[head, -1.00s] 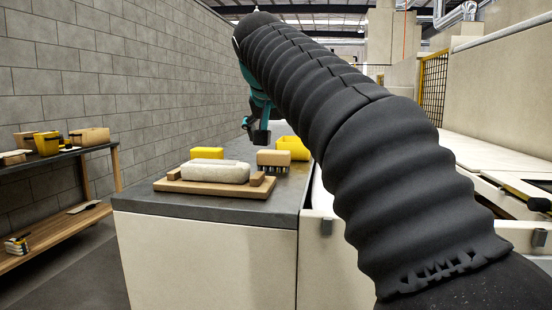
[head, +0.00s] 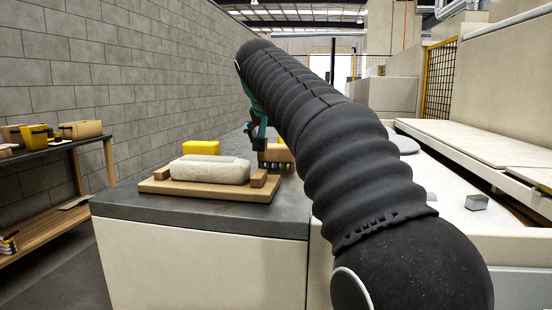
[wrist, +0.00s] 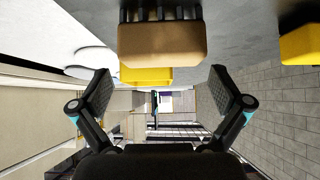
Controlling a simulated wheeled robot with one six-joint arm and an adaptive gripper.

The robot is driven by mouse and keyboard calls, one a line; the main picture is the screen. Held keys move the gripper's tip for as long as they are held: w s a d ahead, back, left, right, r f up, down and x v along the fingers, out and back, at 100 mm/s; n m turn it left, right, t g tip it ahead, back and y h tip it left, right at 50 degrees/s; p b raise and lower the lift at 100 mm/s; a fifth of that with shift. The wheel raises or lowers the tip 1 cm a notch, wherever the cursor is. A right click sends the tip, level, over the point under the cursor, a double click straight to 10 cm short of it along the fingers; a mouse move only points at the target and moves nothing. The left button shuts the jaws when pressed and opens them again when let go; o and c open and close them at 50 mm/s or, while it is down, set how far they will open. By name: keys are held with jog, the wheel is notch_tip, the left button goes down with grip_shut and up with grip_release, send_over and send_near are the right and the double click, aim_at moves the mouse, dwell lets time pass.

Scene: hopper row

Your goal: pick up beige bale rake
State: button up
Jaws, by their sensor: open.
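The beige bale rake (head: 280,153) is a tan block with a row of dark tines underneath. It stands tines down on the grey counter top, partly hidden by my arm and gripper in the head view. In the wrist view, which looks upside down, the rake (wrist: 162,44) is at the top centre, tines toward the top edge. My gripper (wrist: 160,80) is open, its two fingers spread wider than the rake with nothing between them. In the head view my gripper (head: 260,143) overlaps the rake's left end; they look apart.
A pale stone-like block lies on a wooden board (head: 205,191) in front of the rake. A yellow block (head: 201,148) stands behind it at left. A yellow bin (wrist: 146,76) is beyond the rake. A shelf (head: 60,155) with boxes stands by the left wall.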

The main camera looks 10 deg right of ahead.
aim_at(276, 145)
jog(key=shift+x, duration=2.9)
jog(key=shift+a, duration=0.2)
jog(key=c, duration=0.9)
jog(key=shift+r, duration=0.55)
jog(key=r, duration=0.1)
jog(key=d+r+p, duration=0.1)
jog(key=r, duration=0.1)
jog(key=shift+r, duration=0.3)
jog(key=s+d+r, duration=0.1)
jog(key=d+r, duration=0.1)
jog(key=d, duration=0.1)
jog(key=d+r, duration=0.2)
jog(key=d, duration=0.2)
jog(key=s+d+r, duration=0.1)
jog(key=d+r, duration=0.1)
jog(key=d, duration=0.1)
jog(key=shift+s+d+r, duration=0.1)
jog(key=shift+s+d, duration=0.15)
jog(key=shift+s, duration=0.05)
